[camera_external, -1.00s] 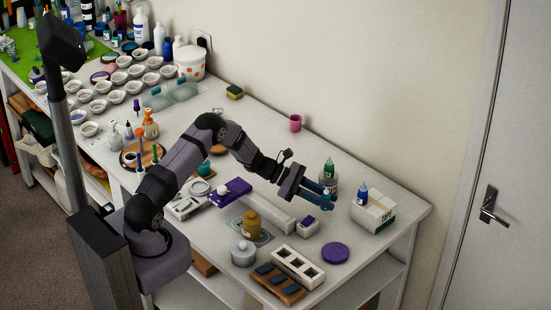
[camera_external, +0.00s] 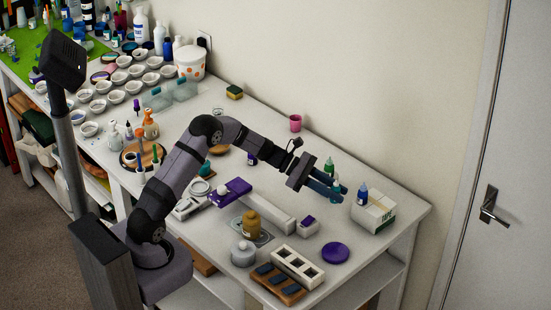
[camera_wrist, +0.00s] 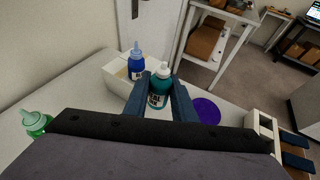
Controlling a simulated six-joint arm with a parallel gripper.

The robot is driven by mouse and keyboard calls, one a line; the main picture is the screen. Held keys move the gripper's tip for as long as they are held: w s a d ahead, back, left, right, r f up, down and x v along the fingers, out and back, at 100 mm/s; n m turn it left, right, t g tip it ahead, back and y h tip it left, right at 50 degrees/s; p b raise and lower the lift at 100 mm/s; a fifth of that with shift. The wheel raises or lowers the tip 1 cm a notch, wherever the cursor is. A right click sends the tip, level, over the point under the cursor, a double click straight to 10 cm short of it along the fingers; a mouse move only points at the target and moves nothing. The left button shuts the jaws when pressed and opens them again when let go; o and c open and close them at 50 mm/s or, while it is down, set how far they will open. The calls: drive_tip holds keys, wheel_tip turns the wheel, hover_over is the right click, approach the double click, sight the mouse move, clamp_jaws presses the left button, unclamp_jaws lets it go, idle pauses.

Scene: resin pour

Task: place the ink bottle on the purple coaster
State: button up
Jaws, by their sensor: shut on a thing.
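The flat round purple coaster (camera_external: 335,252) lies bare on the table, nearer the front edge than the gripper. In the wrist view the coaster (camera_wrist: 206,110) is to the right of the held bottle, apart from it.
A white box (camera_external: 374,214) with a blue bottle (camera_external: 362,194) stands right of my gripper. A green bottle (camera_external: 329,167) stands behind it. A white slotted holder (camera_external: 298,267) and a small white box with a purple top (camera_external: 308,224) lie left of the coaster.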

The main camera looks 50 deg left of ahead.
drive_tip(key=s+d+r+m+g+h+b, duration=0.1)
drive_tip(key=s+d+m+g+b, duration=0.2)
drive_tip(key=d, duration=0.5)
drive_tip(key=r+m+g+b, duration=0.1)
drive_tip(key=g, duration=0.1)
hover_over(336, 251)
drive_tip(key=shift+t, duration=0.3)
drive_tip(key=shift+f+p, duration=1)
drive_tip(key=shift+f, duration=3.95)
drive_tip(key=shift+f, duration=0.2)
drive_tip(key=o, duration=1)
drive_tip(key=shift+r, duration=0.15)
drive_tip(key=b+v, duration=0.3)
drive_tip(key=v, duration=0.9)
drive_tip(key=shift+a, duration=0.15)
